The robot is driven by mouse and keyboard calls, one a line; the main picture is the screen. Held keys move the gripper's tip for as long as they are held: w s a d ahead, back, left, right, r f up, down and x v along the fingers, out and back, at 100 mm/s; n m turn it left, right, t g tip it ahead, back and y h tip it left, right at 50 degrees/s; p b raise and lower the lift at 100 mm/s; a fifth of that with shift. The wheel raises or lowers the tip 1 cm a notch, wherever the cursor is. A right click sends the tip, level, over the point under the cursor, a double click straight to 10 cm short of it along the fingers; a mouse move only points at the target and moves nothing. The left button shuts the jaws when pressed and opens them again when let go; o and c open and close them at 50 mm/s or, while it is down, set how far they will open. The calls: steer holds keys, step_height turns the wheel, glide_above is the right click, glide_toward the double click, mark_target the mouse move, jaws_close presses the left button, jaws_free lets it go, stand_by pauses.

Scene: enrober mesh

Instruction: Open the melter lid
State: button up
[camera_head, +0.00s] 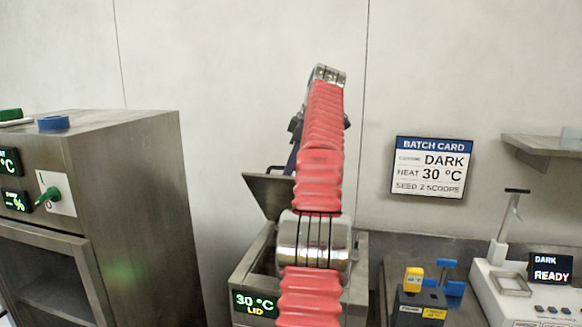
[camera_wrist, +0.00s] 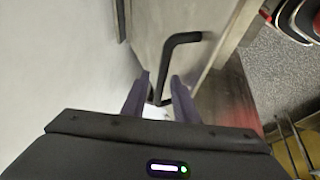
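The melter (camera_head: 258,262) is a steel box at lower centre in the head view, partly hidden behind my red arm. Its lid (camera_head: 268,192) stands raised and tilted at the back, with a dark opening below. Its display (camera_head: 255,304) reads "30 °C LID". In the wrist view, a black bent handle (camera_wrist: 169,52) stands out from a grey metal panel, likely the lid. My gripper (camera_wrist: 160,76) has its two fingers apart, with the handle's lower part between them and visible gaps. In the head view my gripper is mostly hidden behind the arm.
A tall steel cabinet (camera_head: 130,200) stands on the left. On the right are a dark box with yellow and blue parts (camera_head: 420,300), a white device with a "READY" display (camera_head: 551,270) and a wall shelf (camera_head: 545,146). A batch card (camera_head: 431,167) hangs on the wall.

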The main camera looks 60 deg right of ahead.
steer(key=shift+s+r, duration=0.25)
steer(key=shift+r, duration=0.2)
stand_by(0.4)
steer(key=shift+s+a, duration=0.1)
steer(key=shift+s+a+r, duration=0.1)
steer(key=shift+s, duration=0.35)
steer(key=shift+s+a, duration=0.45)
steer(key=shift+s, duration=1.3)
steer(key=shift+s+a, duration=0.4)
steer(key=shift+s, duration=1.4)
steer(key=shift+s+a, duration=0.45)
steer(key=shift+s, duration=1.3)
